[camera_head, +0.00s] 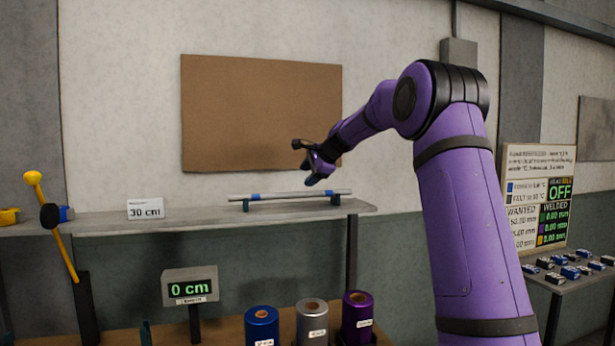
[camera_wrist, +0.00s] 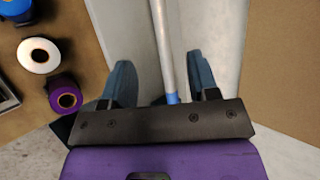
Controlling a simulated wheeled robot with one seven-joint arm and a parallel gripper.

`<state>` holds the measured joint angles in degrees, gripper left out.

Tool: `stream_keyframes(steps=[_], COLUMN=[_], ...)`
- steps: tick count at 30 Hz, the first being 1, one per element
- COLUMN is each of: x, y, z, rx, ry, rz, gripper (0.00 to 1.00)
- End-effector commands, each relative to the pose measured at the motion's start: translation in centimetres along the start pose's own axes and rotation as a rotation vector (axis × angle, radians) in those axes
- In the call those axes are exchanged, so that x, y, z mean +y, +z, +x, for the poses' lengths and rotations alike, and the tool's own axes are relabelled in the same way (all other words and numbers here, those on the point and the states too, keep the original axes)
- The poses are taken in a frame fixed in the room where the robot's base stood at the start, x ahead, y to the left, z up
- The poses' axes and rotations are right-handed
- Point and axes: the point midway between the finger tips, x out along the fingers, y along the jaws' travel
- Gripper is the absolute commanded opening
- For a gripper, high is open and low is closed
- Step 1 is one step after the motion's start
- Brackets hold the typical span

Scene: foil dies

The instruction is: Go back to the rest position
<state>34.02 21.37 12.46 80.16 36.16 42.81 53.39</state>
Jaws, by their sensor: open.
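My purple arm reaches up and over toward the wall shelf in the head view. My gripper (camera_head: 312,178) is above the right part of a grey rod (camera_head: 290,194), which has blue bands and lies across two small dark supports on the shelf (camera_head: 220,220). In the wrist view, my gripper (camera_wrist: 162,85) has its two fingers apart. The rod (camera_wrist: 164,50) runs between them in that picture, with a blue band near the gripper's base. The rod rests on its supports, and the jaws hold nothing.
Blue (camera_head: 261,325), silver (camera_head: 311,320) and purple (camera_head: 357,315) rolls stand on the lower bench. A "0 cm" display (camera_head: 190,287) and a yellow-knobbed lever (camera_head: 50,225) are at left. A side table (camera_head: 560,283) with several small blocks is at right, below a sign (camera_head: 540,195).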

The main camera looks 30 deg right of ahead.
Motion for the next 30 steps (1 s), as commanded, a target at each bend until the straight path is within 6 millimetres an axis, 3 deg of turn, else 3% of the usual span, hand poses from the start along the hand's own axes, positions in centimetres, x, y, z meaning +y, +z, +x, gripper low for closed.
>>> stream_keyframes(steps=[10,14,20,24,30], x=[0.1,0.9,5.1,9.2,15.8], y=[0.3,2.5,9.2,13.4,17.9], z=[-0.1,-1.1,-4.9,-8.2,-12.9], rx=[0.000,0.002,0.011,0.013,0.008], ry=[0.002,0.023,0.105,0.166,0.246], rz=[-0.007,-0.073,-0.323,-0.515,-0.780], gripper=[0.55,0.55,0.55,0.55,0.55])
